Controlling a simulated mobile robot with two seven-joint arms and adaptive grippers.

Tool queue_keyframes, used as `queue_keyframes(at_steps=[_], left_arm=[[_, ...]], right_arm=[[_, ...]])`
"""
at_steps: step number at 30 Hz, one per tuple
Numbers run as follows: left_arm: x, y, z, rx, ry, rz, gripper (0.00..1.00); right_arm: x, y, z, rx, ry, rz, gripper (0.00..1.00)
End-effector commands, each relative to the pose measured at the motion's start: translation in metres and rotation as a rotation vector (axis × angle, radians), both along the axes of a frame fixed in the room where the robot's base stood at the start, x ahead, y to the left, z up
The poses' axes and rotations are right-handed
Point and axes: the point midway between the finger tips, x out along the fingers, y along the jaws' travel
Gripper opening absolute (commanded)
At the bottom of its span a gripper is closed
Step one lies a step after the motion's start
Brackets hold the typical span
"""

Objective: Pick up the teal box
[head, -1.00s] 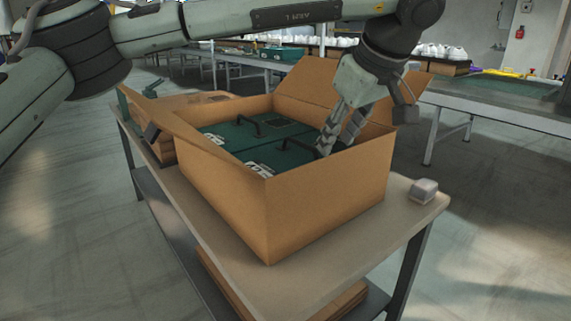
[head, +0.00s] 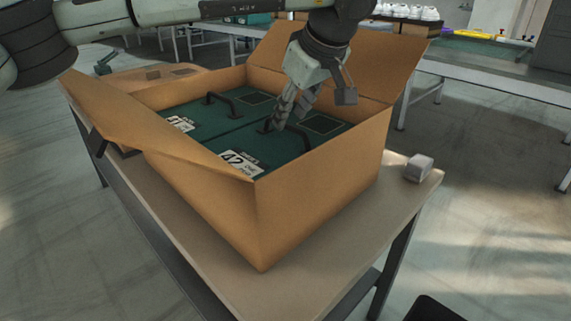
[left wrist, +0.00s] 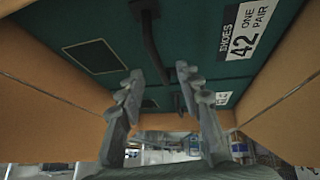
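Two teal boxes lie side by side in an open cardboard carton (head: 325,185). The nearer teal box (head: 290,152) has a white label reading 42 and a dark handle on top. The other teal box (head: 207,121) lies to its left with its own label and handle. My left gripper (head: 285,118) points down over the nearer box, right at its handle. In the left wrist view, the open fingers (left wrist: 160,77) stand apart, with the box lid (left wrist: 190,22) and its dark handle (left wrist: 150,42) beyond them. Contact with the handle cannot be told. My right gripper is out of view.
The carton stands on a table (head: 215,262) with its flaps folded outward. A small grey block (head: 418,167) sits on the table right of the carton. Another bench (head: 500,80) with white and coloured items stands behind. The carton walls surround the boxes closely.

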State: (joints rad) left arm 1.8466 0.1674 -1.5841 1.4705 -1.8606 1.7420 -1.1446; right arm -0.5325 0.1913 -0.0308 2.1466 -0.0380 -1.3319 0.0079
Motion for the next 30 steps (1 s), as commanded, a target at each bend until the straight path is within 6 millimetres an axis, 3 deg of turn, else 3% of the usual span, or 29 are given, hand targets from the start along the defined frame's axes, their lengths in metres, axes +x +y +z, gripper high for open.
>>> queue_keyframes(at_steps=[4,11,21,30], left_arm=[[0.01,0.005,-0.019,-0.001,0.002,0.002,0.35],[0.013,0.006,-0.023,-0.001,0.001,0.0,0.35],[0.013,0.006,-0.023,-0.001,0.001,0.0,0.0],[0.012,0.006,-0.022,0.0,0.001,-0.001,0.0]], right_arm=[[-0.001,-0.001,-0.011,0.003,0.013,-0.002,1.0],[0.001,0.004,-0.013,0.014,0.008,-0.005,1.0],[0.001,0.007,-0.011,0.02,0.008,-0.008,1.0],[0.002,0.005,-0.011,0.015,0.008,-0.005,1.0]])
